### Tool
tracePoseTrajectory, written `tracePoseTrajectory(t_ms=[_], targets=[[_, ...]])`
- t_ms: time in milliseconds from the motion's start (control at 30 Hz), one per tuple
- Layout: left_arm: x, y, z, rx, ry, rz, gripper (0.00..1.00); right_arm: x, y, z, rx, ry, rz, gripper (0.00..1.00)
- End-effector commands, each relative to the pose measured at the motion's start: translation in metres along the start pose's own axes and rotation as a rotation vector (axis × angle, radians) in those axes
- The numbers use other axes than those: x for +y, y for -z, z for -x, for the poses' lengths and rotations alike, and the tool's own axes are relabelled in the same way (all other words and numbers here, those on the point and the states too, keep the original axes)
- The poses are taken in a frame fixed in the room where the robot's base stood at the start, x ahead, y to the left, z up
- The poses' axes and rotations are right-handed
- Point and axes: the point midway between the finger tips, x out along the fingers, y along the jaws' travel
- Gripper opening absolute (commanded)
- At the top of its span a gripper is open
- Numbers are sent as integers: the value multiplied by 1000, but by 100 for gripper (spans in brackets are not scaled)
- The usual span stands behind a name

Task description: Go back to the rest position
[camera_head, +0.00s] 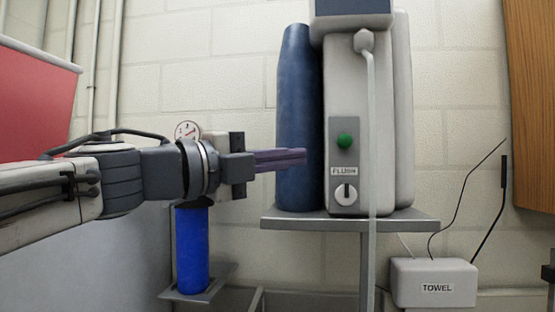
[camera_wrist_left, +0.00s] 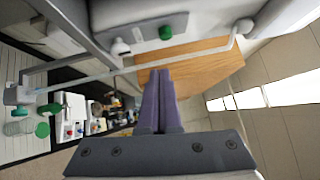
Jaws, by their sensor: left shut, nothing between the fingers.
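My left gripper (camera_head: 300,157) reaches in from the left in the head view. Its purple fingers are shut together with nothing between them. They point right, in front of the dark blue cylinder (camera_head: 297,110) and just left of the grey flush unit (camera_head: 345,110). I cannot tell whether they touch either one. My right gripper is in neither view.
A blue cylinder (camera_head: 192,250) stands below my left wrist. A towel box (camera_head: 434,282) is at lower right, a wooden panel (camera_head: 530,100) at far right.

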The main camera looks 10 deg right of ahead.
Motion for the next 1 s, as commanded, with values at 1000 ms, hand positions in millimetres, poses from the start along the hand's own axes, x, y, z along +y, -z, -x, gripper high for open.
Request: tracePoseTrajectory(t_ms=[1000], targets=[[388, 13, 134, -1144, -533, 1342, 0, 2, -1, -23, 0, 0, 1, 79]])
